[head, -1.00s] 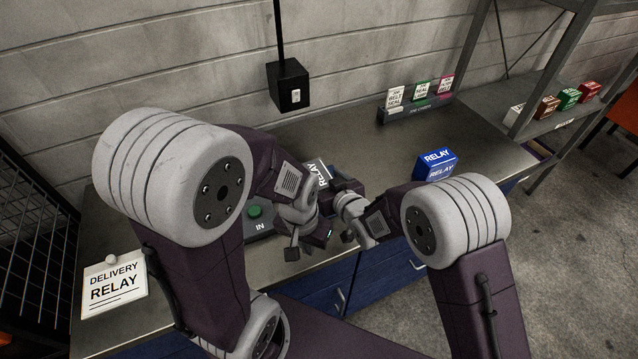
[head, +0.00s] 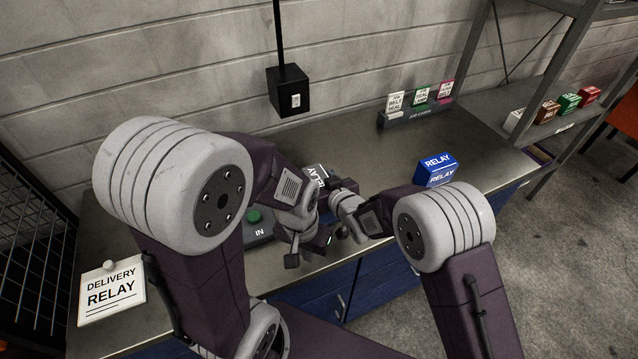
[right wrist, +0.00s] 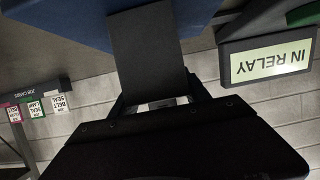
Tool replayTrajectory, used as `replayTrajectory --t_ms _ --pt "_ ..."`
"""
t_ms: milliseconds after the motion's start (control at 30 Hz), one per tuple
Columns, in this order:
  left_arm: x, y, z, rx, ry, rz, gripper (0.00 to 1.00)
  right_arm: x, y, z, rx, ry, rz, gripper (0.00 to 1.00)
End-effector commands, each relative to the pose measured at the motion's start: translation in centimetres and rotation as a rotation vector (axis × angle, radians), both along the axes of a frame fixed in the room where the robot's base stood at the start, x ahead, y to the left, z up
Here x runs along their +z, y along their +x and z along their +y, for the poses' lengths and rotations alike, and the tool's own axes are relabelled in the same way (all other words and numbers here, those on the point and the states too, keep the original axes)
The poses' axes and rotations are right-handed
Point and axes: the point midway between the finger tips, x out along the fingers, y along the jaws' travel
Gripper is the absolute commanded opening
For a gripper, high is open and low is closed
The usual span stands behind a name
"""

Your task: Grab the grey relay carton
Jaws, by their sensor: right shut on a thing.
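A blue relay carton (head: 437,170) with white lettering stands on the right part of the bench in the head view. No grey relay carton is clearly visible. My right gripper (head: 340,192) is in the middle of the bench, partly hidden behind my left wrist. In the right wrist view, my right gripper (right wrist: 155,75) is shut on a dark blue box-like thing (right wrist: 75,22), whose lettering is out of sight. My left gripper (head: 316,240) is lower, close to the right one; its fingertips are too small and overlapped to read.
A console with a green button (head: 254,215) stands beside the grippers; its IN RELAY sign (right wrist: 267,61) shows in the wrist view. A card rack (head: 415,115) stands at the back. A delivery relay card (head: 111,290) lies left. Shelves with small cartons (head: 568,103) stand right.

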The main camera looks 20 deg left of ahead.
Motion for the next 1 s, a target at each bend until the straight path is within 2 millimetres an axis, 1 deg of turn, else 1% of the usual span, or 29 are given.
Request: replayTrajectory --t_ms 167,267,367,600,700,833,1000 --pt "-0.2 0.0 0.0 0.000 0.000 0.000 0.00 2.2 0.0 0.0 0.001 0.003 -0.005 0.00" --pt "-0.3 0.0 0.0 0.000 0.000 0.000 0.00 4.2 0.0 0.0 0.000 0.005 -0.006 0.00" --pt "-0.6 0.0 0.0 0.000 0.000 0.000 0.00 5.3 -1.3 -2.0 -0.001 0.003 -0.003 0.00" --pt "-1.0 0.0 0.0 0.000 0.000 0.000 0.00 8.8 -4.5 -6.6 -0.002 0.004 -0.005 0.00" --pt "-1.0 0.0 0.0 0.000 0.000 0.000 0.00 9.8 -5.6 -8.1 -0.002 0.003 -0.004 0.00" --pt "-0.9 0.0 0.0 0.000 0.000 0.000 0.00 10.6 -6.3 -9.2 -0.002 0.002 -0.003 0.00" --pt "-0.9 0.0 0.0 0.000 0.000 0.000 0.00 10.9 -6.7 -9.6 0.000 0.001 -0.001 0.00"
